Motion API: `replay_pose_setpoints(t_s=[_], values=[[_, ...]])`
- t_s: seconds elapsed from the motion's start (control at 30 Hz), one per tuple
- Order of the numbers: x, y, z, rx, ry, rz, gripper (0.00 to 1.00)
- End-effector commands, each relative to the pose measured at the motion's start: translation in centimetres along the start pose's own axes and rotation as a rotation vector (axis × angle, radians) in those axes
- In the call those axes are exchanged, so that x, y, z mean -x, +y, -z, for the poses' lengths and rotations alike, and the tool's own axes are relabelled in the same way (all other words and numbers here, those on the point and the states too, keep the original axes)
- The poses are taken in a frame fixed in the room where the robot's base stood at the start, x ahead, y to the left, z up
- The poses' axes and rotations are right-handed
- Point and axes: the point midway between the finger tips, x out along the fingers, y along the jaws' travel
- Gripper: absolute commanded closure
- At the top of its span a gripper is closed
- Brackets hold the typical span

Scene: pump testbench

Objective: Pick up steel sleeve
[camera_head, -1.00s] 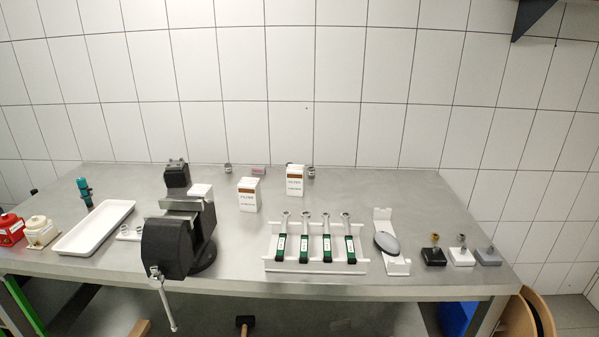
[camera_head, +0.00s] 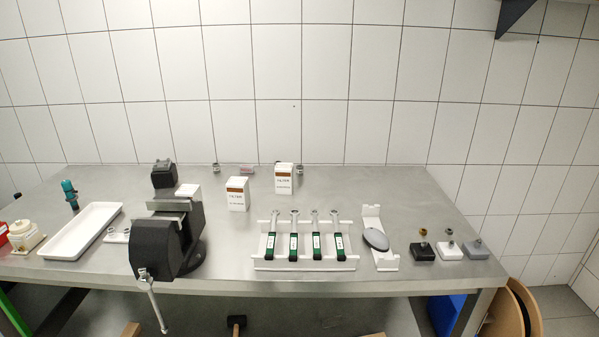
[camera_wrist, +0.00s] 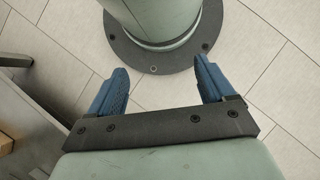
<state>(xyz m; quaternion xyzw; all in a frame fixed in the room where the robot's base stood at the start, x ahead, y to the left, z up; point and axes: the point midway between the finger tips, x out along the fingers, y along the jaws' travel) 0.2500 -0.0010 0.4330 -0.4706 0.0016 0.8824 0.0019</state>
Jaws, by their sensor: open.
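A small steel-coloured sleeve-like part (camera_head: 449,234) stands upright on a white block (camera_head: 450,251) at the right of the bench in the head view. A brass-coloured part (camera_head: 423,235) stands on the black block (camera_head: 423,252) to its left. Other small grey metal pieces (camera_head: 111,232) sit on a white plate at the left, too small to tell apart. My gripper (camera_wrist: 160,72) shows only in the wrist view, with its blue fingers wide apart and nothing between them. It points down over the tiled floor and my own base, away from the bench top.
The bench (camera_head: 350,205) holds a black vise (camera_head: 165,245), a white tray (camera_head: 83,232), a rack of green-handled wrenches (camera_head: 305,263), a dark oval object (camera_head: 376,239) in a white holder and two filter boxes (camera_head: 237,194). A grey block (camera_head: 475,249) stands at the right. The back right is clear.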

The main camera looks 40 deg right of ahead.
Motion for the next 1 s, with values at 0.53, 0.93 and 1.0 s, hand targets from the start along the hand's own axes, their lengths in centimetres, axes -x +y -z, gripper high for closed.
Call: replay_pose_setpoints(t_s=[0.53,0.93,1.0], values=[[0.8,-0.6,1.6,0.012,0.031,0.014,0.35],[10.6,-6.3,13.4,0.13,0.306,0.134,0.35],[12.8,-7.6,15.3,0.154,0.357,0.157,0.35]])
